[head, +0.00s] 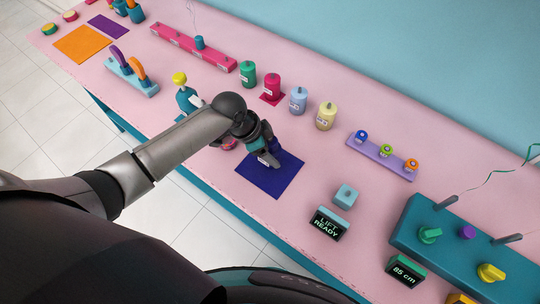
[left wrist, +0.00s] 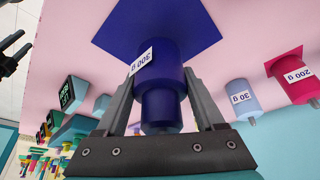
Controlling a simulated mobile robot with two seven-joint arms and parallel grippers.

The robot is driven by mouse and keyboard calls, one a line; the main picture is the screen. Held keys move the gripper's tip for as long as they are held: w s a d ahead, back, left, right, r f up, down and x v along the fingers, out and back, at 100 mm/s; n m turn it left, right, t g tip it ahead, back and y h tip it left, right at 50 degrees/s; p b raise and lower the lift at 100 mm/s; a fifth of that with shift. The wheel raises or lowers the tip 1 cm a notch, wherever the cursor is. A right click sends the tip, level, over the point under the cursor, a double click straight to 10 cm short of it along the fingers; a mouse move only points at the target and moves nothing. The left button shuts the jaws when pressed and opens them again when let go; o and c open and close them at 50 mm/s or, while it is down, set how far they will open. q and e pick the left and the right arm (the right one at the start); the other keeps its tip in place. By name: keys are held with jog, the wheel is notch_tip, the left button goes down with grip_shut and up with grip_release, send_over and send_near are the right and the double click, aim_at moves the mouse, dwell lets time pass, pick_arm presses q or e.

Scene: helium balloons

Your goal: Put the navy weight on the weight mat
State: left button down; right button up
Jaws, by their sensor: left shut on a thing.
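The navy weight (left wrist: 160,75), labelled 300 g, sits between the fingers of my left gripper (left wrist: 160,110) in the left wrist view. The gripper is shut on its knob end. In the head view my left gripper (head: 266,150) is over the far left part of the navy mat (head: 272,183) and hides most of the weight. The mat also shows behind the weight's base in the left wrist view (left wrist: 145,25). I cannot tell whether the base touches it. A dark pronged part at the left edge of the wrist view may be my right gripper (left wrist: 12,52).
Green (head: 247,75), red (head: 272,88), light blue (head: 298,100) and yellow (head: 325,116) weights stand in a row behind the mat. Pink table is clear between.

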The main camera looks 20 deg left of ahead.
pick_arm(q)
jog(key=shift+f, duration=1.45)
jog(key=shift+f, duration=0.15)
grip_release()
jog(key=shift+r, duration=0.25)
jog(key=p+v, duration=0.1)
jog(key=v, duration=1)
jog(key=shift+r, duration=0.4)
jog(key=shift+s+a, duration=0.1)
jog(key=shift+s, duration=0.05)
